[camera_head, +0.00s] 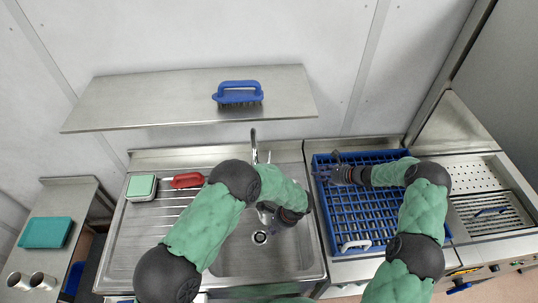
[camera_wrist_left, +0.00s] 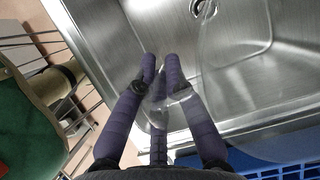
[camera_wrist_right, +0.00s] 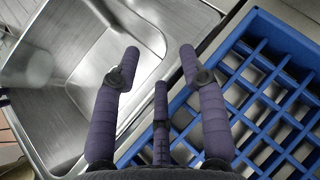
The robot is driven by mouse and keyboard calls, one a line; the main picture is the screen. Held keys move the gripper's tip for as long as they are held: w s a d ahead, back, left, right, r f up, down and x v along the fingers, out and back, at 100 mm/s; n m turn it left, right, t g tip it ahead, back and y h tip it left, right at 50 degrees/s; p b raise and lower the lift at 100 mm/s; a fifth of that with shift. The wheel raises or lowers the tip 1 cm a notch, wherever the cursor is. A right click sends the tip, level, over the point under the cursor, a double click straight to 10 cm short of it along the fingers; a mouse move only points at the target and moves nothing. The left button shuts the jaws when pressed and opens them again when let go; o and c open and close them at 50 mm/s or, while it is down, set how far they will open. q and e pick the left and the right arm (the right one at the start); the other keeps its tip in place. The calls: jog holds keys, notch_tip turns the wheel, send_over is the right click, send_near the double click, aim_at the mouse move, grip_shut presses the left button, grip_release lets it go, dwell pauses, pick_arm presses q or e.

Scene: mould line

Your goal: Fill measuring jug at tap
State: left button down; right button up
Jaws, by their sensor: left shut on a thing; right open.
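The tap (camera_head: 254,146) stands at the back of the steel sink (camera_head: 230,262). My left gripper (camera_head: 266,214) is over the basin, in front of the tap. In the left wrist view, its fingers (camera_wrist_left: 161,62) are close together on a clear see-through object, apparently the measuring jug (camera_wrist_left: 225,85). The jug's outline is faint against the steel, and its fill level cannot be told. My right gripper (camera_head: 318,173) is open and empty at the left edge of the blue rack. Its spread fingers show in the right wrist view (camera_wrist_right: 158,54).
The blue rack (camera_head: 316,215) stands right of the sink, with a white handle (camera_head: 355,245) at its front. A red item (camera_head: 187,180) and a green-and-white block (camera_head: 141,188) lie on the drainer. A blue brush (camera_head: 238,94) sits on the shelf (camera_head: 150,103) above.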

jog(key=w+a+m+t+y, duration=0.1)
jog(key=w+a+y, duration=0.1)
jog(key=w+a, duration=0.2)
jog(key=w+a+m+t+y, duration=0.1)
jog(key=w+a, duration=0.3)
jog(key=a, duration=0.6)
jog(key=w+a+t+y, duration=0.1)
jog(key=w+a+y, duration=0.2)
jog(key=a, duration=0.4)
jog(key=shift+w+r+m, duration=0.2)
jog(key=shift+w+m, duration=0.2)
jog(key=shift+w, duration=0.15)
grip_shut()
